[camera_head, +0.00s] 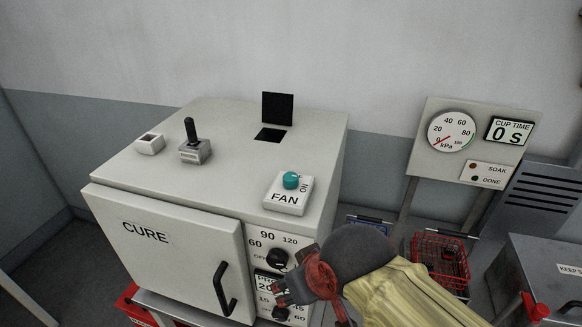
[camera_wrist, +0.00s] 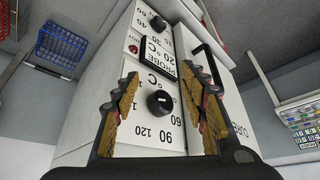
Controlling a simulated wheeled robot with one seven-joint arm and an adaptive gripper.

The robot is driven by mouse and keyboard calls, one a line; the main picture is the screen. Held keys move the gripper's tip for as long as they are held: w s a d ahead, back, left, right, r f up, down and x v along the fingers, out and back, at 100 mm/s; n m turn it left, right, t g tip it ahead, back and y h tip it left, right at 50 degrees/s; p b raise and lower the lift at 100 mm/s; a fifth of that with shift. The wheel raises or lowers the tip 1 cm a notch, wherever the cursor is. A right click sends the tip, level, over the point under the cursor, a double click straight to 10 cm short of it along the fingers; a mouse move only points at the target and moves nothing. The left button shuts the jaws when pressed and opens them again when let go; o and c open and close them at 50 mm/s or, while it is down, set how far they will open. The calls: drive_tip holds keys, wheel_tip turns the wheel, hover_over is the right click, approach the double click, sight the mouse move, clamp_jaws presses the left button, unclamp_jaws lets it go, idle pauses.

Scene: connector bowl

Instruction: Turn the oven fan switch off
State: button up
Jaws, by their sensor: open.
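The oven (camera_head: 150,180) is a pale cabinet marked CURE. Its fan switch (camera_head: 289,195) is a white block marked FAN on the right front of the oven's top. A round teal knob (camera_head: 291,180) sits at the block's far end, beside the word ON. My gripper (camera_head: 284,292) is low in front of the oven's control panel, below the fan switch and apart from it. In the wrist view my gripper (camera_wrist: 162,88) has its fingers spread with nothing held between them. A black temperature dial (camera_wrist: 160,103) shows between the fingers. The fan switch is not visible in the wrist view.
A black lever (camera_head: 191,130), a small white socket block (camera_head: 150,143) and an upright black flap (camera_head: 277,108) stand on the oven's top. The oven door handle (camera_head: 222,290) juts out left of my gripper. A gauge panel (camera_head: 470,140) and red basket (camera_head: 440,255) are to the right.

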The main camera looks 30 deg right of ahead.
wheel_tip(320, 180, up, 14)
drive_tip(key=p, duration=1.3)
wheel_tip(320, 180, up, 8)
drive_tip(key=m+g+p, duration=0.5)
drive_tip(key=m, duration=0.4)
hover_over(291, 175)
drive_tip(key=shift+s+a+r, duration=0.15)
drive_tip(key=shift+s+a, duration=0.1)
drive_tip(key=shift+w+d+g, duration=0.2)
drive_tip(key=shift+w+g, duration=0.1)
drive_tip(key=shift+f, duration=0.2)
wheel_tip(291, 175, down, 7)
drive_tip(key=shift+f, duration=0.2)
drive_tip(key=shift+c, duration=1.2)
